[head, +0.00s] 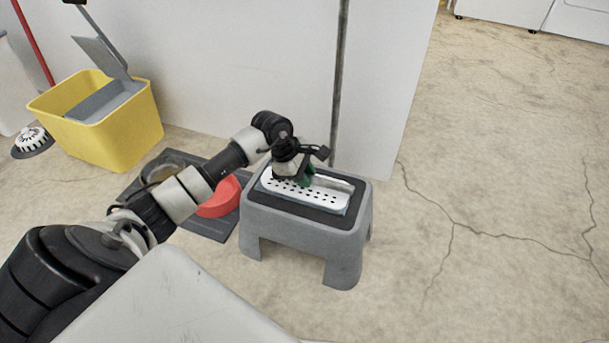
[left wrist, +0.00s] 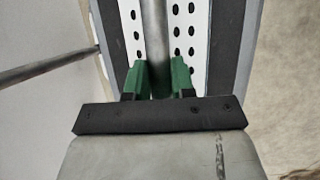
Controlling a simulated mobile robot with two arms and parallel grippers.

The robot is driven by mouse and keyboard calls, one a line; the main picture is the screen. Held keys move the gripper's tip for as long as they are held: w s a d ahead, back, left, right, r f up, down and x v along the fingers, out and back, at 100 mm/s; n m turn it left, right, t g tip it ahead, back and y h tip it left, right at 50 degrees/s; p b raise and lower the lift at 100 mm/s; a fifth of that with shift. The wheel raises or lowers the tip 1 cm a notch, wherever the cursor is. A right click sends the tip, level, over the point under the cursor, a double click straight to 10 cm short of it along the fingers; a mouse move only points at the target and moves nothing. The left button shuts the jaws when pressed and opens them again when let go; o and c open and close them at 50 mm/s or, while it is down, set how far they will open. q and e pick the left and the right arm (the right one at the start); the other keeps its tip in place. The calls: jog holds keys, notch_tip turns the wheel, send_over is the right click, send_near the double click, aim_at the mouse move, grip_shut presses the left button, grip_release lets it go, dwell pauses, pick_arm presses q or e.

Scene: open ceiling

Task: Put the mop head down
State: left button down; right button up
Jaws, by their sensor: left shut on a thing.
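The mop head (head: 290,193) is a flat white plate with rows of dark holes and a grey metal tube along it. It lies flat over the black top of a grey step stool (head: 300,234), and I cannot tell whether it fully rests there. My left gripper (head: 307,176) is above the plate, its green fingers shut on the tube. In the left wrist view, the gripper (left wrist: 158,78) has one green finger on each side of the tube (left wrist: 154,30), with the holed plate (left wrist: 190,12) beneath. My right gripper is not in view.
A yellow mop bucket (head: 125,128) stands at the left near a round brush (head: 32,139). A red bowl (head: 218,203) sits on a dark mat (head: 207,227) left of the stool. A grey pole (head: 339,75) stands at the white wall behind. The cracked floor on the right is clear.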

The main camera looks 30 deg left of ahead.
pick_arm(q)
jog(key=c, duration=0.9)
grip_release()
jog(key=shift+c, duration=0.2)
